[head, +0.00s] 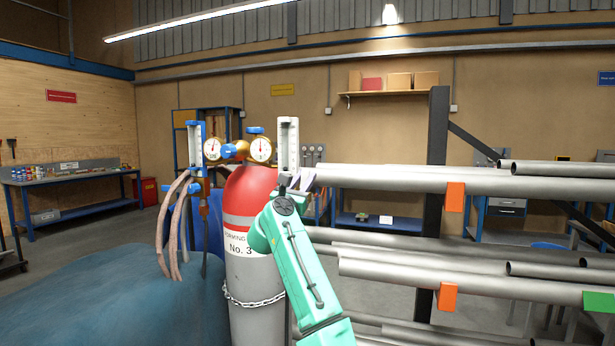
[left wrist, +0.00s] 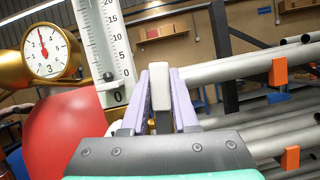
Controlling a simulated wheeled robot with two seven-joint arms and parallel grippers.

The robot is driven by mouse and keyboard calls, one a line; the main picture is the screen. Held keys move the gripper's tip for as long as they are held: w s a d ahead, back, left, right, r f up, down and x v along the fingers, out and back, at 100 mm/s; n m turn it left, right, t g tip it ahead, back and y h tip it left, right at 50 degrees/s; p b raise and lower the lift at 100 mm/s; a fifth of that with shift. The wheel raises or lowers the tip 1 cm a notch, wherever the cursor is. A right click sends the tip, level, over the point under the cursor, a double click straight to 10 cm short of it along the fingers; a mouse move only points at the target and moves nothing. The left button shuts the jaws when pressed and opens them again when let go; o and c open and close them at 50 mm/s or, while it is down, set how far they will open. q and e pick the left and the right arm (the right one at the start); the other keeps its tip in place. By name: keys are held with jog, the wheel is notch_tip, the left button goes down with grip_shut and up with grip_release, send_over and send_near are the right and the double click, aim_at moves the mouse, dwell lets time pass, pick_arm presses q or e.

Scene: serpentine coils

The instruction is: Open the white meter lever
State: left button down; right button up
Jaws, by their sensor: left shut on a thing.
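The white flow meter (head: 288,143) stands upright to the right of the gold gauges in the head view. In the left wrist view its scale tube (left wrist: 103,50) fills the upper left, with the 0 mark near its bottom. My left gripper (head: 301,180) is at the foot of this meter. In the left wrist view its two lavender fingers (left wrist: 165,74) are shut on the white lever (left wrist: 154,53), a pale block on a grey stem between them. The fingers hide part of the lever. My right gripper is not in view.
A red-topped gas cylinder (head: 250,190) labelled No. 3 stands left of my arm, with a chain around it. A rack of grey pipes (head: 400,180) is close on the right.

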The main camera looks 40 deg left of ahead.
pick_arm(q)
jog(key=shift+r, duration=0.1)
dwell(0.4)
jog(key=c, duration=0.7)
grip_release()
